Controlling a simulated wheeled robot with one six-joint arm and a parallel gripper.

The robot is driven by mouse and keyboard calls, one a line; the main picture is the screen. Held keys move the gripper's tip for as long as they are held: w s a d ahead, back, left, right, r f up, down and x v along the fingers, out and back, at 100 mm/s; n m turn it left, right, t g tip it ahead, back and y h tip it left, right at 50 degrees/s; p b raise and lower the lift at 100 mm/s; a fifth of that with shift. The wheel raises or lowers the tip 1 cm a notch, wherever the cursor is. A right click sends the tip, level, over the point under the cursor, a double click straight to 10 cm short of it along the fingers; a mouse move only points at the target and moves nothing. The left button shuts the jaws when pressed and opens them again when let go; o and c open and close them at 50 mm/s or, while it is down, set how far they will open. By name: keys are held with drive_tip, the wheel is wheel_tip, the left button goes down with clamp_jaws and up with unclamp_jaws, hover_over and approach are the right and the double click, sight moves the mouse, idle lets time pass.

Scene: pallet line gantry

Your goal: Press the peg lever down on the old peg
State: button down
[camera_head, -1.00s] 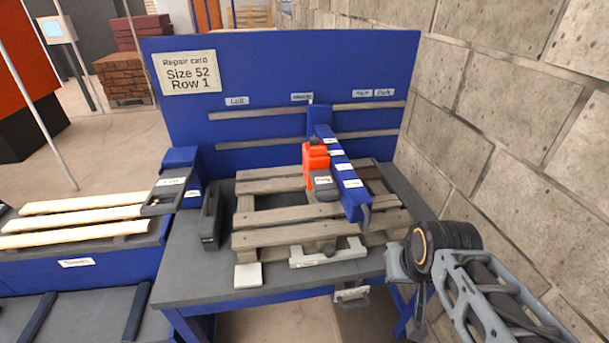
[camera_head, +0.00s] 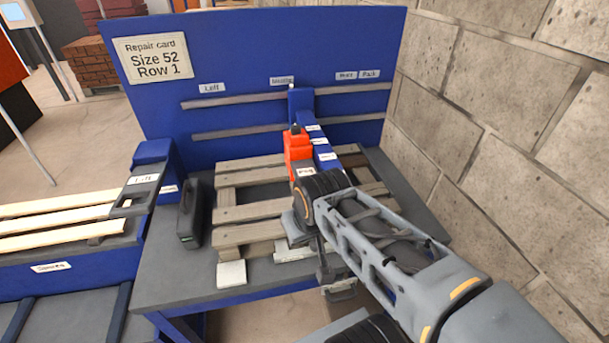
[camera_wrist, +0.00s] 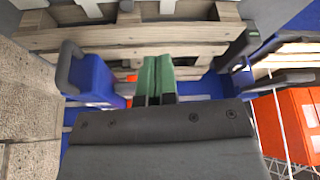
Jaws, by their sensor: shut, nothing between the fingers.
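The red unit (camera_head: 298,146) with a dark section marked Peg (camera_head: 306,172) sits beside the blue gantry beam (camera_head: 323,150), above the wooden pallet (camera_head: 255,214). My arm hides the beam's near end in the head view. In the wrist view the beam end (camera_wrist: 95,78) with its dark handle (camera_wrist: 68,66) lies left of my gripper (camera_wrist: 158,62). A sliver of red (camera_wrist: 131,78) shows between them. The green fingers are together and empty, over the pallet side. Their tips are hidden in the head view. I cannot make out the old peg.
A blue panel (camera_head: 240,60) with two rails and a repair card (camera_head: 155,65) reading Size 52, Row 1 stands behind. A dark case (camera_head: 189,213) and a pale block (camera_head: 231,274) are on the bench (camera_head: 168,270). A block wall (camera_head: 520,120) bounds the right.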

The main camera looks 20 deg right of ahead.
wheel_tip(320, 180, up, 13)
drive_tip(key=n+g, duration=0.5)
drive_tip(key=n, duration=1.1)
hover_over(306, 174)
drive_tip(key=s, duration=0.4)
drive_tip(key=shift+w+a+f, duration=0.1)
drive_tip(key=shift+w+a, duration=0.1)
drive_tip(key=shift+a, duration=0.1)
drive_tip(key=f, duration=0.9)
drive_tip(key=s+f, duration=0.1)
drive_tip(key=f, duration=0.4)
drive_tip(key=shift+a+p, duration=0.1)
drive_tip(key=shift+p, duration=0.2)
